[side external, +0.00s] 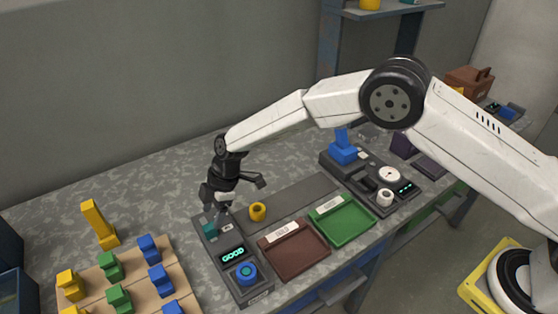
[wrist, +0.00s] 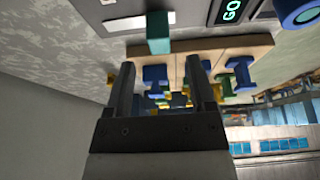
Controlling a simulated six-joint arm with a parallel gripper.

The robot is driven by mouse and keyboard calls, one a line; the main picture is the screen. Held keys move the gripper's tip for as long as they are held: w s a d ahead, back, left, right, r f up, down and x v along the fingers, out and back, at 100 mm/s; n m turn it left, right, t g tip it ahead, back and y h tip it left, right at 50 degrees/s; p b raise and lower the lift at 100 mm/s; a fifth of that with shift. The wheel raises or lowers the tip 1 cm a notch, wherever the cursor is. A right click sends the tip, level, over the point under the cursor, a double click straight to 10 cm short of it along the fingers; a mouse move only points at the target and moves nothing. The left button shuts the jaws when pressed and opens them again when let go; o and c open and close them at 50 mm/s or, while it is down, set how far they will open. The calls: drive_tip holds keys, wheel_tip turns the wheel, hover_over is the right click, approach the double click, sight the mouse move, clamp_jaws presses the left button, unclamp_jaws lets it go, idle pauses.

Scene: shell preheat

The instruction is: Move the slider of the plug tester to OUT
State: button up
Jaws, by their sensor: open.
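The plug tester (side external: 236,250) is a dark grey panel at the front of the bench, with a lit display reading GOOD (side external: 233,255) and a round blue knob (side external: 246,272). Its teal slider handle (side external: 210,230) is at the panel's far end; it also shows in the wrist view (wrist: 158,32). My gripper (side external: 219,208) is open and empty, low over that far end, close to the handle. In the wrist view the handle lines up with the gap between my fingers (wrist: 161,68), just past their tips. I cannot tell whether they touch it. Slider markings are unreadable.
A wooden board (side external: 135,293) with several coloured plugs lies left of the tester. A second device with a gauge (side external: 389,175) stands farther right.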

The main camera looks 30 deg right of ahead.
sight(209, 226)
drive_tip(key=shift+x, duration=2.4)
clamp_jaws()
